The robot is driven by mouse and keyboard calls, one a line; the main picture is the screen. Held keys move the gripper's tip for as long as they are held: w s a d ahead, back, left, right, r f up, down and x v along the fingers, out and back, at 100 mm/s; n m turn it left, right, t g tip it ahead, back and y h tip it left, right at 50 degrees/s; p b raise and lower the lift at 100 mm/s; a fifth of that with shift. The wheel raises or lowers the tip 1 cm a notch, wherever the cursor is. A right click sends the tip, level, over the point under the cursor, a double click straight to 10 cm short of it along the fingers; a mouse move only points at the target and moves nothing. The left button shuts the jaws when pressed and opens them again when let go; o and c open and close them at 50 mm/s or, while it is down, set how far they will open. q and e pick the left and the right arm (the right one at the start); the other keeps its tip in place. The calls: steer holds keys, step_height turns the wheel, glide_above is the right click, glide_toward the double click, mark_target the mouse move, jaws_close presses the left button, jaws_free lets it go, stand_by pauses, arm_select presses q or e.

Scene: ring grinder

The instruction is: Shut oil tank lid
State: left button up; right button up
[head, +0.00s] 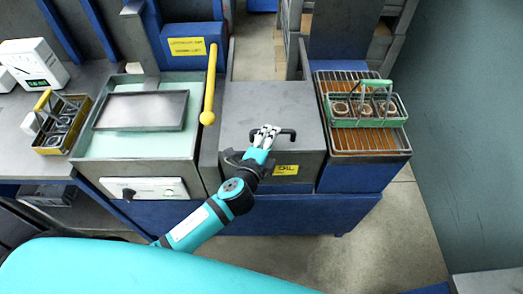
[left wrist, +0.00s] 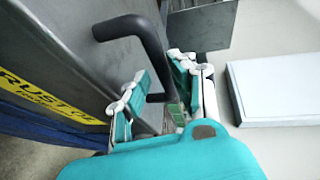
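The oil tank lid (head: 258,100) is a grey metal cover that looks flat, or nearly flat, over the oil tank in the middle of the head view. A black bar handle (head: 290,134) sits near its front edge. The handle is large in the left wrist view (left wrist: 148,45). My left gripper (head: 266,131) is at the left part of this handle. In the left wrist view its fingers (left wrist: 160,88) stand apart, one on each side of the handle bar, with gaps visible. My right gripper is not in view.
A yellow lever (head: 209,90) stands left of the lid, beside a basin (head: 130,146) with a grey tray. A wire rack (head: 374,145) holding a green-handled basket (head: 367,121) is at the right. Another basket (head: 61,123) stands far left. Floor is clear at front right.

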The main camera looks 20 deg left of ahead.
arm_select(q)
steer(key=s+r, duration=0.2)
steer(key=s, duration=0.8)
steer(key=shift+a, duration=0.3)
steer(key=shift+f, duration=0.1)
